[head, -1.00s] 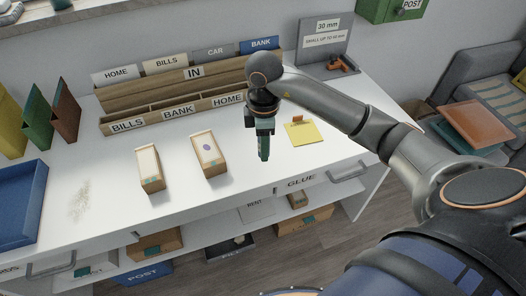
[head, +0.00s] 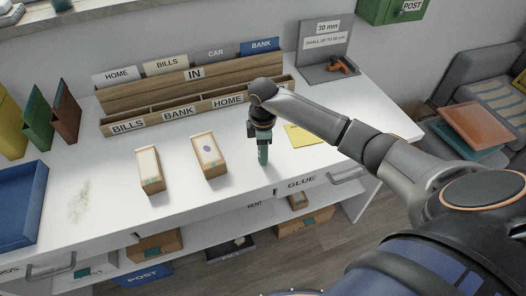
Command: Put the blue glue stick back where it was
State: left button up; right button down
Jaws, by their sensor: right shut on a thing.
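My right gripper (head: 263,163) points down over the front part of the white desk, right of the two boxes. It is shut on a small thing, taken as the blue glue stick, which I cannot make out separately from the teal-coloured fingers. The fingertips are close to the desk top; I cannot tell whether anything touches it. A drawer front labelled GLUE (head: 301,183) is just below the desk edge, to the right of the gripper. My left gripper is not in view.
Two cardboard boxes (head: 151,171) (head: 210,155) stand left of the gripper. A wooden letter rack (head: 185,112) is behind. A yellow note (head: 301,136) lies partly behind my right arm. A blue tray (head: 20,205) is at far left.

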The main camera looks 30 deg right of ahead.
jog(key=shift+f, duration=0.15)
jog(key=c, duration=0.6)
grip_release()
jog(key=shift+o, duration=0.2)
notch_tip(320, 180, up, 12)
jog(key=shift+r, duration=0.2)
